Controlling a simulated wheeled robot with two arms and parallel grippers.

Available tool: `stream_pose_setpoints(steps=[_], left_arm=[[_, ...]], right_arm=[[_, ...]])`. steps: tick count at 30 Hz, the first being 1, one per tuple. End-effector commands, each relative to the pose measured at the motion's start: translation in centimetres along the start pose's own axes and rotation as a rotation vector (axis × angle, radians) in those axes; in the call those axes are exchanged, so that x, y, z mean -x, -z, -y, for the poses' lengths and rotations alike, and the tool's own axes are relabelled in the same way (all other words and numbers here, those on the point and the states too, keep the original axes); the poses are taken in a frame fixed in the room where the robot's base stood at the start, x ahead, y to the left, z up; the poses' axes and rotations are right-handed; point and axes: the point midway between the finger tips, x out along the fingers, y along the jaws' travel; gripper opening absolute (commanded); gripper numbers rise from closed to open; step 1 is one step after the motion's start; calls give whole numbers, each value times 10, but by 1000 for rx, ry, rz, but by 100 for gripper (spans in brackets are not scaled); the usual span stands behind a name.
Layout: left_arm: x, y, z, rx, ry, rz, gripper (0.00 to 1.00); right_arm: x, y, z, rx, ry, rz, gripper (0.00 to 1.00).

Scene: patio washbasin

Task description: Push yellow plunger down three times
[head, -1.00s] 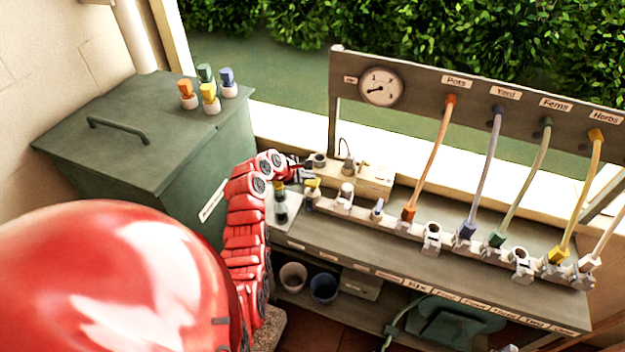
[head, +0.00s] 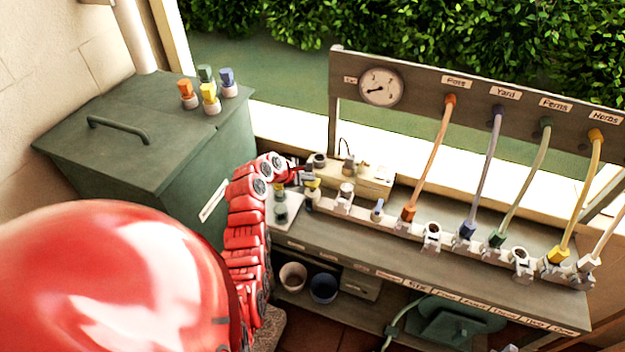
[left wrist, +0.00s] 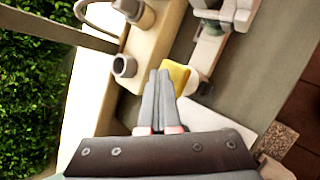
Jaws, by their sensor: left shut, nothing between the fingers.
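The yellow plunger (head: 313,183) sits on a small fitting at the left end of the bench row. It shows as a yellow block in the left wrist view (left wrist: 179,76). My left gripper (head: 308,171) is at the plunger, its fingers together and empty. In the left wrist view the closed fingertips (left wrist: 159,73) lie right beside the yellow block and overlap its edge. I cannot tell whether they touch it or are above it. My right gripper is out of view.
A green bin (head: 110,150) with several coloured-top fittings stands at the left. A gauge board (head: 381,87) rises behind the bench. Several coloured hoses run down to fittings on the right. A small container (head: 281,194) stands just left of the plunger.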

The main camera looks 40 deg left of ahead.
Motion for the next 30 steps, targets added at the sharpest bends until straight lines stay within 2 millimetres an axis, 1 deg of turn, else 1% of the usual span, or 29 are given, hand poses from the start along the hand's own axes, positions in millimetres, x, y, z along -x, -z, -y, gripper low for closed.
stream_pose_setpoints(steps=[30], left_arm=[[-8,6,7,2,2,-1,0]], right_arm=[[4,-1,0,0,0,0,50]])
